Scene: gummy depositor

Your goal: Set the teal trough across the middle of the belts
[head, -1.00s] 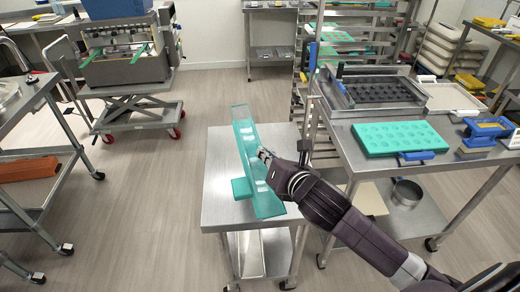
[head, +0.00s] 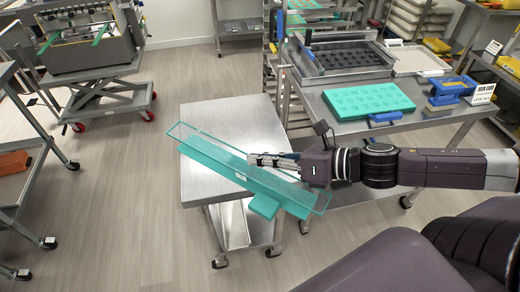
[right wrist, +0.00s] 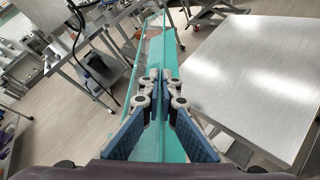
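The long, partly clear teal trough (head: 222,163) slants across the small steel table in the head view, its right end and lower teal block (head: 263,207) out past the front edge. My right gripper (head: 258,160) is shut on the trough's upper edge, right of its middle. In the right wrist view the blue finger pads (right wrist: 160,88) close on a wall of the trough (right wrist: 160,50), which runs away from them beside the table top. The trough looks raised, but its height is unclear. The belts cannot be made out clearly. My left gripper is out of view.
A machine with green bars (head: 85,48) stands on a wheeled lift cart (head: 105,92) at the upper left. The small table's top (head: 225,118) is otherwise bare. A right-hand bench holds a teal mold (head: 368,101). Open floor lies left of the small table.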

